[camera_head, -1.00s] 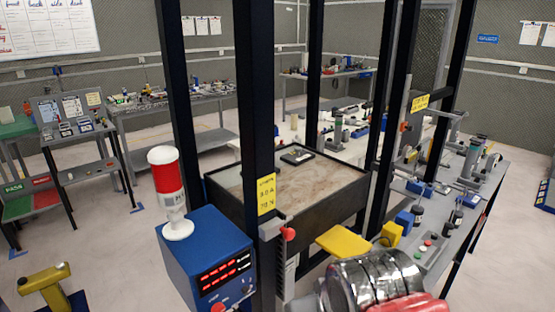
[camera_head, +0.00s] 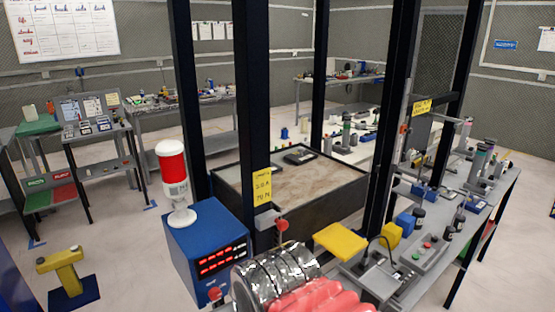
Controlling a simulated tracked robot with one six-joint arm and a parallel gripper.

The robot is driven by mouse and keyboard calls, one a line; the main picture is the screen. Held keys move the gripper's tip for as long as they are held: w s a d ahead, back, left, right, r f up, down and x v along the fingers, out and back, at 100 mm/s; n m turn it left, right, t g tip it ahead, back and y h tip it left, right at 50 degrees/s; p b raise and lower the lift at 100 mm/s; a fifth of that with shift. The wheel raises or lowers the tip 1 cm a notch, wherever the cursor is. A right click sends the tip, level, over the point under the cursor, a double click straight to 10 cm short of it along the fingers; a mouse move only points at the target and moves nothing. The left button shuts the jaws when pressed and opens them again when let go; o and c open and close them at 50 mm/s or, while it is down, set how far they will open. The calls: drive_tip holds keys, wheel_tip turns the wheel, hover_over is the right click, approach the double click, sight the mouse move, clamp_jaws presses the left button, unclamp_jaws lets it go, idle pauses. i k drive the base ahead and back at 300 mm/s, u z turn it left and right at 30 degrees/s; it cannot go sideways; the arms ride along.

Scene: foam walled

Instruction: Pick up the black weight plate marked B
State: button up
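I cannot make out a weight plate marked B in this view. A small dark flat object (camera_head: 300,154) lies on the brownish surface of the black-sided bin (camera_head: 300,185); no letter on it is readable. A silver ribbed cylinder (camera_head: 272,275) with ridged red-pink parts over it shows at the bottom centre and seems to be part of my arm. No gripper fingers can be made out, so I cannot see whether anything is held.
Black upright posts (camera_head: 250,100) stand around the bin. A blue box with red displays (camera_head: 207,250) carries a red-and-white lamp (camera_head: 173,180). A crowded grey bench (camera_head: 465,205) is at the right. A yellow stand (camera_head: 66,270) is at lower left. Open floor lies at left.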

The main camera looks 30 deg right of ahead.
sight(303, 156)
drive_tip(key=u, duration=1.1)
drive_tip(key=k, duration=1.35)
drive_tip(key=z, duration=0.45)
drive_tip(key=i, duration=1)
drive_tip(key=z, duration=0.05)
